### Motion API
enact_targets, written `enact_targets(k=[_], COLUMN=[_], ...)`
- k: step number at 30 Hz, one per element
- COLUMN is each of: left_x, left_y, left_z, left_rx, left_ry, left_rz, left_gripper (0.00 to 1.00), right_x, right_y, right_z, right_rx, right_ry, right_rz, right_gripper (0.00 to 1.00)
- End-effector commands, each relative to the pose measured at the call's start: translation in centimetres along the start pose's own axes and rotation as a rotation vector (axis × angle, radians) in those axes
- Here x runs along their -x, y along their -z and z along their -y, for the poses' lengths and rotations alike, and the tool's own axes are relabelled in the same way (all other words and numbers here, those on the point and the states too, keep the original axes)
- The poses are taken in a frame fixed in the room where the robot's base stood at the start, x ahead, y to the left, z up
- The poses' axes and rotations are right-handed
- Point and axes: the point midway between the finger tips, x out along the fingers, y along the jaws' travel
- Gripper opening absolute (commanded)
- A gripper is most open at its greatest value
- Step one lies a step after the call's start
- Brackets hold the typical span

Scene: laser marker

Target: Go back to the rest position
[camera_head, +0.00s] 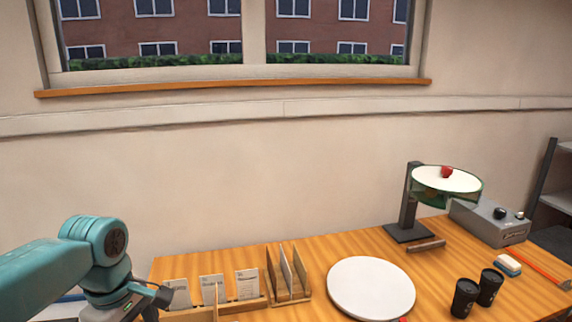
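My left arm comes in from the left in teal, bent down at the wrist. My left gripper (150,299), dark grey, is at the lower left, beside the left end of the wooden card holder. Its fingertips are partly cut off by the bottom edge, so I cannot tell whether it is open or shut, and I see nothing held in it. My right arm and gripper are not in view. The laser marker (408,215) stands at the table's back right, with a green-edged shield (424,192) under a white disc (455,181) with a red knob.
The wooden table (340,250) carries a white round plate (370,287), two black cups (465,298), a card holder (258,305), upright dividers (290,291), a grey control box (482,226) and a blue-white block (508,265). A shelf (556,200) stands at the right. Bare wood lies behind the plate.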

Motion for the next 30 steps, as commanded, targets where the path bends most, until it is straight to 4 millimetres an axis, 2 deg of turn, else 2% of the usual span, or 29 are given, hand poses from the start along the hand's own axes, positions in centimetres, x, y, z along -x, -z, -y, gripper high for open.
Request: enact_targets(k=[1, 6, 11, 14, 16, 18, 21, 24, 27, 30], left_x=[-1.6, -6.6, -12.4, -17.1, -21.2, -25.8, -31.3, -34.8, -37.2, -38.7], left_y=[-0.3, -1.6, -3.5, -5.3, -7.0, -9.2, -12.2, -14.4, -16.2, -17.6], left_z=[-0.5, -2.2, -3.0, -2.9, -2.3, -0.8, 2.1, 5.2, 8.5, 11.7], left_rx=[-0.038, -0.182, -0.336, -0.451, -0.546, -0.653, -0.791, -0.898, -0.986, -1.069], left_ry=[0.003, -0.016, -0.042, -0.067, -0.093, -0.129, -0.188, -0.233, -0.262, -0.277], left_rz=[0.012, 0.052, 0.102, 0.143, 0.177, 0.213, 0.243, 0.245, 0.235, 0.216], left_gripper=[1.00, 1.00, 1.00, 1.00, 1.00, 1.00, 1.00, 1.00, 1.00, 1.00], right_x=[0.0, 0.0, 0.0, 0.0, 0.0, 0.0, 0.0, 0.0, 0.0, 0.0], right_y=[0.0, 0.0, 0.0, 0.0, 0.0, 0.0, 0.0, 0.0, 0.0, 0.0], right_z=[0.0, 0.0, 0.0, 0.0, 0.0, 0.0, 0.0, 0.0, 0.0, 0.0], right_rx=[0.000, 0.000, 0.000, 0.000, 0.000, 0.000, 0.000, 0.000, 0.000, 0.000], right_ry=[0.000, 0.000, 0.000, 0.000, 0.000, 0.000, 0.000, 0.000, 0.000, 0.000], right_rz=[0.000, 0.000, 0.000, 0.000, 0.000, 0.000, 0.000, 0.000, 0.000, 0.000], right_gripper=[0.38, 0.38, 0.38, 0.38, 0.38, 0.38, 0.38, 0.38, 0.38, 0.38])
